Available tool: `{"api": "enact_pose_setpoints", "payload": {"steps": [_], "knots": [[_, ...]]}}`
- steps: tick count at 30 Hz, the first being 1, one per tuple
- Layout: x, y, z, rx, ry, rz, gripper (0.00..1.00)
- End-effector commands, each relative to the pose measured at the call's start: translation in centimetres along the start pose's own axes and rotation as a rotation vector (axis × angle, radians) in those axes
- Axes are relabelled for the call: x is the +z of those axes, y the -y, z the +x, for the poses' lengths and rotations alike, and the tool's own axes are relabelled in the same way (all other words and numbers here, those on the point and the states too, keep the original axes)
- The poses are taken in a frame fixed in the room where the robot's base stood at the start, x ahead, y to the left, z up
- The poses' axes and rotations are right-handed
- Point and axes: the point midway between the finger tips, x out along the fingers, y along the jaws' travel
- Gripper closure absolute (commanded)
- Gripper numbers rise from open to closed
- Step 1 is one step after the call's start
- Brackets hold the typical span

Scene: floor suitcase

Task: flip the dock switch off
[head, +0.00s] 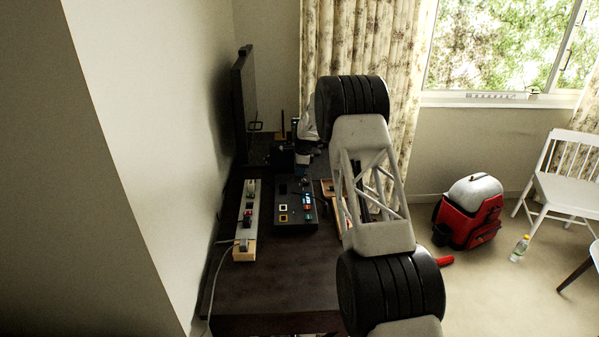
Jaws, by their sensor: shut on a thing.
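A black box with switches (284,220) lies on the dark desk, with several small coloured parts on its top face, some yellow, red and blue. It may be the dock, but I cannot tell which part is the dock switch. My gripper (306,181) is small and dark in this view, at the end of my arm above the far right part of the box. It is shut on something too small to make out. The fingertips and what they touch are partly hidden.
A pale power strip (245,249) with plugs lies left of the box. A dark monitor (243,98) stands behind by the wall. The near part of the desk (270,290) is clear.

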Motion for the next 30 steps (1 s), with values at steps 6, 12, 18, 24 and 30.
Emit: {"api": "enact_pose_setpoints", "payload": {"steps": [6,12,18,24,30], "knots": [[-0.37,-0.11,-0.03,0.004,0.109,0.002,1.0],[-0.52,-0.14,-0.15,0.004,0.208,0.002,1.0],[-0.59,-0.1,-0.17,0.002,0.261,0.0,1.0],[-0.56,-0.09,-0.18,0.002,0.264,0.0,1.0],[-0.55,-0.08,-0.2,0.001,0.264,0.0,0.64]]}}
